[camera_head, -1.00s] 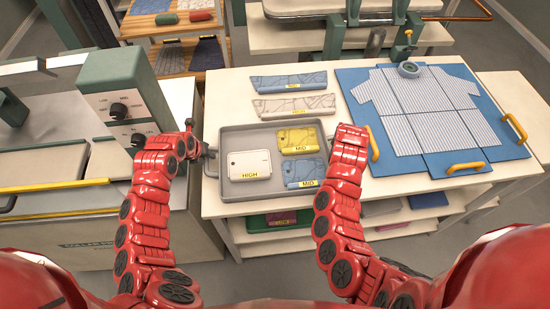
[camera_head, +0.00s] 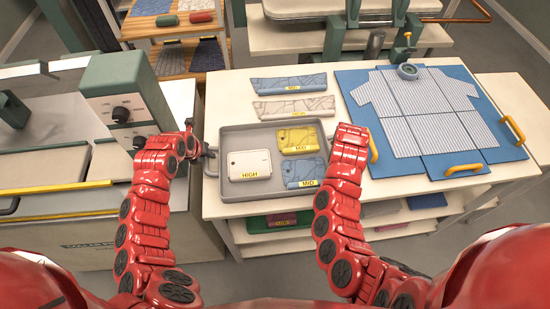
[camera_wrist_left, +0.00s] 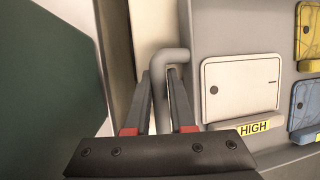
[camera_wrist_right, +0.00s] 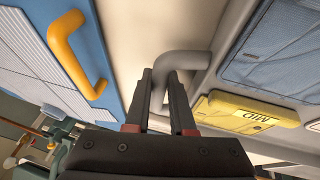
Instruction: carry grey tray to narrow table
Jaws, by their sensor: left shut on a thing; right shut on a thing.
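The grey tray (camera_head: 260,205) lies on the white table, left of the blue folding board. It holds a white piece labelled HIGH (camera_head: 250,165), a yellow piece labelled MID (camera_head: 298,140) and a blue piece labelled MID (camera_head: 304,172). My left gripper (camera_head: 205,154) is at the tray's left side, and the left wrist view shows its fingers (camera_wrist_left: 160,100) shut on the grey tray handle (camera_wrist_left: 165,62). My right gripper's fingers (camera_wrist_right: 168,102) are shut on the other grey handle (camera_wrist_right: 185,62). In the head view the right fingers are hidden behind the arm. The narrow table cannot be told for sure.
The blue board (camera_head: 385,152) with a striped shirt (camera_head: 425,110) and yellow handles lies right of the tray. A machine with knobs (camera_head: 122,113) stands close on the left. Shelves below hold folded pieces.

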